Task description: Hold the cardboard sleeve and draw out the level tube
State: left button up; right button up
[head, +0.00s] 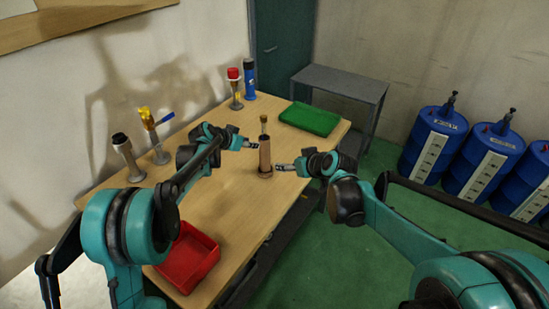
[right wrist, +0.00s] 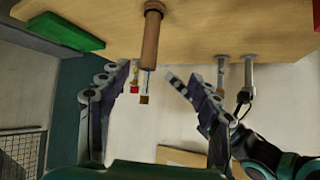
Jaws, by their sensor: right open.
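The brown cardboard sleeve (head: 265,155) stands upright on a round base on the wooden table. The level tube (head: 264,125) sticks up out of its top, with a tan stopper. In the right wrist view, which is upside down, the sleeve (right wrist: 151,42) hangs from the table, and the tube's stoppered end (right wrist: 145,99) shows beyond it. My right gripper (head: 279,167) is just right of the sleeve's lower part; in its wrist view the fingers (right wrist: 148,75) are spread and empty. My left gripper (head: 253,144) is left of the sleeve's top, its fingers too small to judge.
A green tray (head: 310,119) lies at the far right of the table and a red bin (head: 190,258) at the near left. Several stands with fittings line the wall side, including a red-capped one (head: 235,88). Blue drums (head: 433,140) stand on the floor at right.

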jog(key=w+a+f+n+y, duration=0.15)
jog(key=w+f, duration=0.25)
jog(key=w, duration=0.5)
jog(key=t+y, duration=0.1)
jog(key=t, duration=0.1)
send_near(268, 154)
jog(key=shift+n, duration=0.25)
jog(key=x, duration=0.4)
jog(key=shift+w+a, duration=0.2)
jog(key=shift+a, duration=0.05)
jog(key=shift+x, duration=3.95)
jog(key=shift+f, duration=0.1)
